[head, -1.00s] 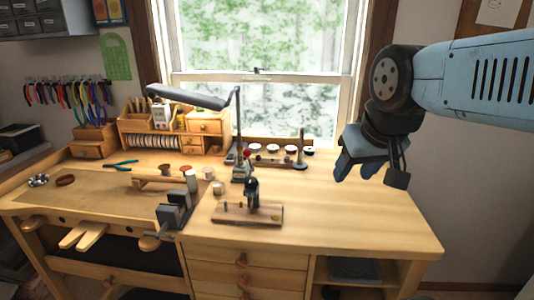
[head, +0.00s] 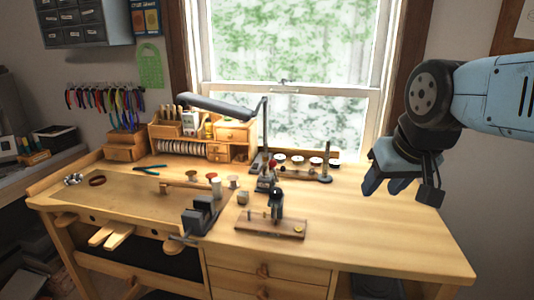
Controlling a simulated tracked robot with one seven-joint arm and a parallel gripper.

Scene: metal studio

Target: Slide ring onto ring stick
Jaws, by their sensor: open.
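A dark tapered upright rod on a small round base (head: 326,163) stands at the back right of the bench and looks like the ring stick. A small dark red loop (head: 97,181) lies at the left of the bench; I cannot tell whether it is the ring. A tiny gold spot (head: 299,229) on the small wooden board is too small to make out. My gripper (head: 384,186) is open and empty, its blue fingers pointing down above the right side of the bench, to the right of the rod.
A wooden bench (head: 400,240) fills the lower view, its right part clear. A tool on a wooden board (head: 250,229), a vise (head: 203,214), a rack of spools (head: 290,169) and a desk lamp (head: 215,105) stand on it. A drawer organizer (head: 230,150) is behind.

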